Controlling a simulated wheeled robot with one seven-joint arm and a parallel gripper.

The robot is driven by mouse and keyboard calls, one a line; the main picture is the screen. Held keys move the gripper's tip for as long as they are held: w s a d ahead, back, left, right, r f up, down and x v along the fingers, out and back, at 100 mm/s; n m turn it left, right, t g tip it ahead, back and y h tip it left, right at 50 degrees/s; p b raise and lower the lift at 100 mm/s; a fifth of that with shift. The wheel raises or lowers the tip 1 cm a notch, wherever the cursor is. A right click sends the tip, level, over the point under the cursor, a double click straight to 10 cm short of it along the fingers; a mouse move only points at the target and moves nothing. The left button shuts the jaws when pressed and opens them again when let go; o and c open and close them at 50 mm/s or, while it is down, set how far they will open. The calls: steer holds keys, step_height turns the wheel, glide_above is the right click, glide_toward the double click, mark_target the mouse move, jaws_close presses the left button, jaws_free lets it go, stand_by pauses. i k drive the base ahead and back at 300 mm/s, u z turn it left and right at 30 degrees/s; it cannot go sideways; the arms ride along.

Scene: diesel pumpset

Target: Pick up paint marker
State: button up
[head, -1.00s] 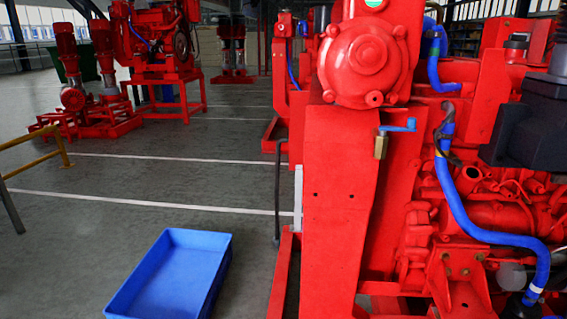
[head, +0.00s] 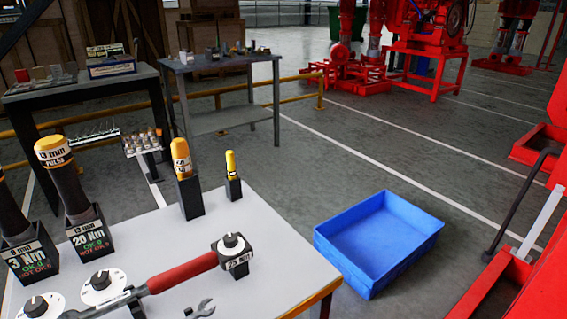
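A slim yellow pen-shaped item (head: 231,162), which looks like the paint marker, stands upright in a small black holder (head: 233,188). The holder is near the back right part of a white-topped table (head: 265,240). A thicker yellow-orange capped item (head: 180,158) stands in a taller black holder to its left; its small label cannot be read. My gripper is not in view.
Black stands with tools marked 20 Nm (head: 88,230) and 3 Nm (head: 25,255) stand at the table's left. A red-handled torque wrench (head: 183,273) lies in front. A blue bin (head: 375,245) is on the floor to the right. Grey tables (head: 220,65) stand behind.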

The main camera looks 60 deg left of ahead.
mark_target(229, 154)
steer(key=u, duration=1.65)
steer(key=i, duration=0.4)
steer(key=u, duration=1.1)
